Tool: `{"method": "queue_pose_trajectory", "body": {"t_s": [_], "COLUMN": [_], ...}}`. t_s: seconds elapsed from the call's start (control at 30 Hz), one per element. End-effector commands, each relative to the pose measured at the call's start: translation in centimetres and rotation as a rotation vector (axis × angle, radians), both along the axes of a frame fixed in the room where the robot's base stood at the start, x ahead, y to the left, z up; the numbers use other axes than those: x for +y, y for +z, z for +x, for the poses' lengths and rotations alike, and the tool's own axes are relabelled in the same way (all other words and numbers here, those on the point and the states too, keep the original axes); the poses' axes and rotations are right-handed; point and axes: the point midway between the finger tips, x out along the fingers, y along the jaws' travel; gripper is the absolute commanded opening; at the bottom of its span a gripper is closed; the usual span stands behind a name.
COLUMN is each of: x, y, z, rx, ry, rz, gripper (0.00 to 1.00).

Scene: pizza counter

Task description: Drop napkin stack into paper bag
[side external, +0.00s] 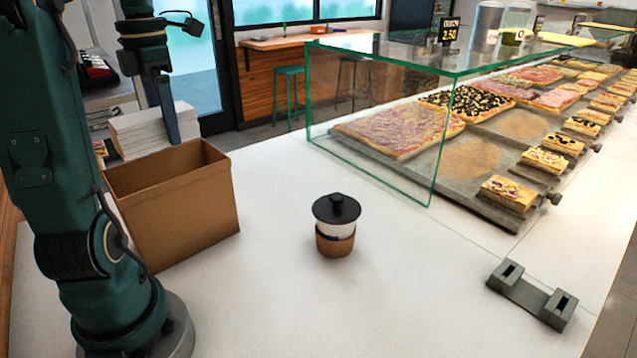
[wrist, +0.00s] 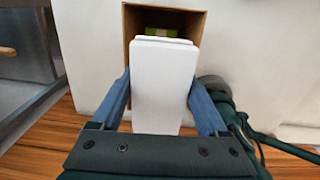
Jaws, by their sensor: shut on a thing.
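The napkin stack (side external: 138,133) is a thick white block of layered sheets at the left of the side view. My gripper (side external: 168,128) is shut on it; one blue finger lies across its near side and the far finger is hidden. In the wrist view, the white stack (wrist: 163,85) sits between both blue fingers of my gripper (wrist: 160,95). The brown paper bag (side external: 185,215) stands upright and open on the counter. The stack is held by the bag's back rim, partly hidden behind it. The bag (wrist: 129,28) shows beyond the stack in the wrist view.
A green item (wrist: 163,32) shows inside the bag. A lidded cup (side external: 336,228) stands right of the bag. A grey two-slot holder (side external: 532,295) lies at the front right. A glass guard (side external: 375,170) and pizza trays (side external: 455,170) fill the back right.

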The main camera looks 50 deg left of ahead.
Motion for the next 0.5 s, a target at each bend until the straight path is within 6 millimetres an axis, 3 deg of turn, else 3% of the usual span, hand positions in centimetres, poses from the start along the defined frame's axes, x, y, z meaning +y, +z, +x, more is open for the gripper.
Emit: {"method": "queue_pose_trajectory", "body": {"t_s": [0.5], "x": [-0.1], "y": [-4.0], "z": [0.0], "rx": [0.001], "ry": [0.0], "rz": [-0.002], "gripper": [0.21]}}
